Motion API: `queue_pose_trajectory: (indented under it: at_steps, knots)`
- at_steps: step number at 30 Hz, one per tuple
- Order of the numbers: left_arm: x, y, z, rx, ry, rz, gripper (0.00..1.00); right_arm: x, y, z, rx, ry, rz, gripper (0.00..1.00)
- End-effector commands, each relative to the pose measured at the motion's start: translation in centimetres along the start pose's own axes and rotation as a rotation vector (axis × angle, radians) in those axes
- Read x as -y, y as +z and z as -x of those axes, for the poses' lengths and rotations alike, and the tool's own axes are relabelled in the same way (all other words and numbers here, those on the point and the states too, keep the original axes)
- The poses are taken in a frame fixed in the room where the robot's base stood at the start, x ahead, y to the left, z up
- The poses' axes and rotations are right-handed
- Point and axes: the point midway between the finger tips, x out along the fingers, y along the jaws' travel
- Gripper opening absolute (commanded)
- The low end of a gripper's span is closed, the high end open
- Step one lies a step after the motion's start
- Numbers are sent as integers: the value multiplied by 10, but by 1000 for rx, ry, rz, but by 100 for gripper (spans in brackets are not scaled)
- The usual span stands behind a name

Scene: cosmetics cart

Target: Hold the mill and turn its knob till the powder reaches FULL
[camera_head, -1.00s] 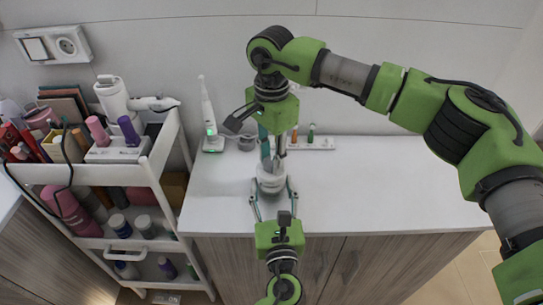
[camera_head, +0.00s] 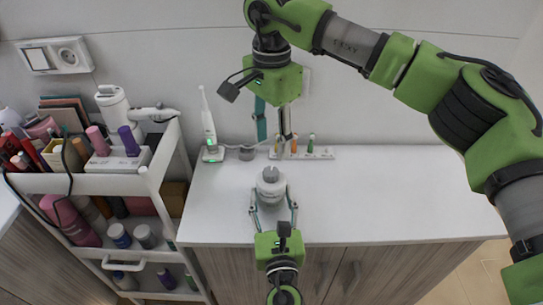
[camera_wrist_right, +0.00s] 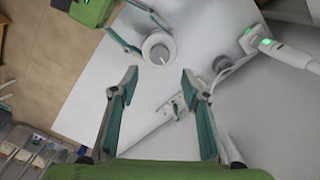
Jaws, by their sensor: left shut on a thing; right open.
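The mill (camera_head: 270,186) is a small, pale round body with a grey knob on top, upright on the white counter. It also shows from above in the right wrist view (camera_wrist_right: 158,48). My left gripper (camera_head: 272,206) is shut on the mill's body from the front, one finger on each side. My right gripper (camera_head: 274,140) is open and empty, above and behind the mill, fingers pointing down. In the right wrist view its spread fingers (camera_wrist_right: 158,78) are apart from the mill. The powder level and any FULL mark cannot be made out.
Behind the mill are a toothbrush on a lit stand (camera_head: 209,130), a small grey cup (camera_head: 246,153) and a white holder with small coloured items (camera_head: 322,153). A loaded cosmetics cart (camera_head: 155,172) stands left. The counter's right side (camera_head: 400,195) is clear.

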Motion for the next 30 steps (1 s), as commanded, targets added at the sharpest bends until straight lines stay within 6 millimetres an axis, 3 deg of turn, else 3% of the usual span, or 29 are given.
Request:
queue_pose_trajectory:
  at_steps: [3,9,29,30]
  knots:
    - [0,0,0,1,-1,1,19,0,0,20,0,-1,0,42]
    - [0,0,0,1,-1,1,19,0,0,35,0,0,0,42]
    - [0,1,0,1,-1,1,19,0,0,36,0,1,0,42]
    - [0,1,0,1,-1,1,54,0,0,36,0,1,0,42]
